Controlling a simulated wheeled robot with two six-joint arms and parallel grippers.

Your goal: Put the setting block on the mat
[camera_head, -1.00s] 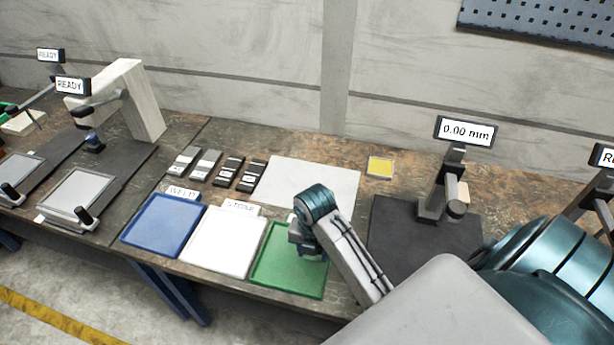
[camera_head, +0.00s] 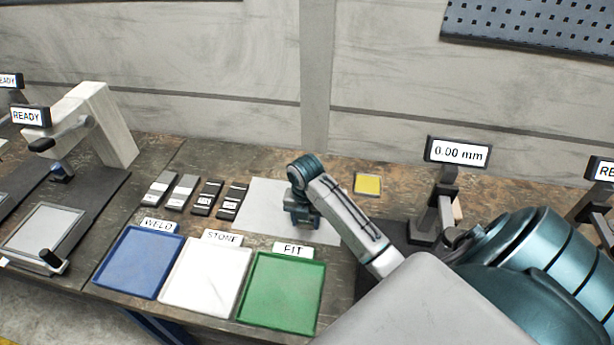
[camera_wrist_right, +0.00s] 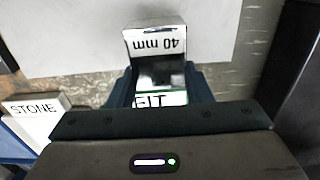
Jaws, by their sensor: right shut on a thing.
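The setting block (camera_wrist_right: 157,72) is a shiny block with a white label reading "40 mm", upside down in the right wrist view. My right gripper (camera_wrist_right: 160,88) is shut on it, with a blue finger on each side. In the head view the right gripper (camera_head: 303,217) hangs over the right part of the white mat (camera_head: 258,208) and hides the block. The mat also shows in the right wrist view (camera_wrist_right: 70,35), behind the block's far end. I cannot tell whether the block touches the mat. My left gripper is not in view.
Blue (camera_head: 138,262), white (camera_head: 206,276) and green (camera_head: 281,292) trays line the front edge. Several small dark and grey blocks (camera_head: 206,198) lie left of the mat. A yellow square (camera_head: 368,184) lies to its right, near a stand with a "0.00 mm" display (camera_head: 458,152).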

